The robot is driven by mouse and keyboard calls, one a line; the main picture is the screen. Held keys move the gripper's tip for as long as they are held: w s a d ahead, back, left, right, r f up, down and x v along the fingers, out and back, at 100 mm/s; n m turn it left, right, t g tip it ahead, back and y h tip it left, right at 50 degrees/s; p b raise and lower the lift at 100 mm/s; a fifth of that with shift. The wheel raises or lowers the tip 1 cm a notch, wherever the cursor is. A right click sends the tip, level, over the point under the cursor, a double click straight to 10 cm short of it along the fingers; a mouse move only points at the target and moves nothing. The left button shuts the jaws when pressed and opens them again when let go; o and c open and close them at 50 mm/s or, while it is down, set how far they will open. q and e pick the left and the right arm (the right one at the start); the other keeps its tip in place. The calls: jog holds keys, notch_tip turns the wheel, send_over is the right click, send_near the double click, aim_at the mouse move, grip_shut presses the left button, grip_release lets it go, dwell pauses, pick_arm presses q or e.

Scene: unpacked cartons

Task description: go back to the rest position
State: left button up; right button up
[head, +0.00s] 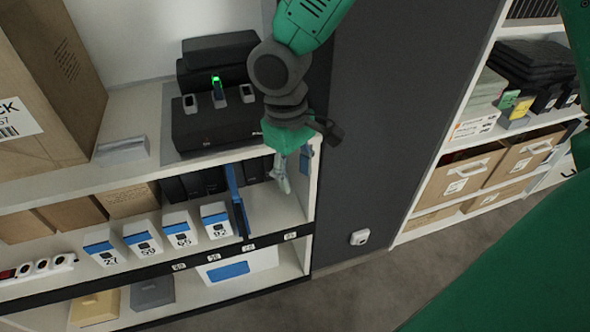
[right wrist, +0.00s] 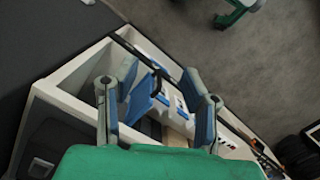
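My right gripper (head: 292,166) hangs over the right end of the shelf unit in the head view, just in front of the upper board's edge. In the right wrist view its two fingers (right wrist: 160,74) are spread wide apart. Nothing shows held between them; shelf contents show below and beyond the gap.
A shelf unit (head: 290,205) carries numbered white-and-blue boxes (head: 180,231), a blue upright piece (head: 237,198) and a black device (head: 215,125). A large carton (head: 50,70) stands at upper left. A dark panel (head: 380,120) and another shelf (head: 440,195) stand right.

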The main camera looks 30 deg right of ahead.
jog(key=shift+s, duration=0.1)
jog(key=s+a+f+m+y, duration=0.1)
jog(key=s+f, duration=0.3)
jog(key=f, duration=0.4)
jog(key=s+a+f+y, duration=0.1)
jog(key=s+f, duration=0.4)
jog(key=f, duration=0.2)
jog(key=s+d+f+m+t+h+b, duration=0.1)
jog(key=s+d+f+t, duration=0.1)
jog(key=s+d+f, duration=0.5)
jog(key=s+f, duration=0.1)
jog(key=s, duration=0.1)
jog(key=shift+s+f+h, duration=0.3)
jog(key=shift+f, duration=0.1)
jog(key=shift+w, duration=0.15)
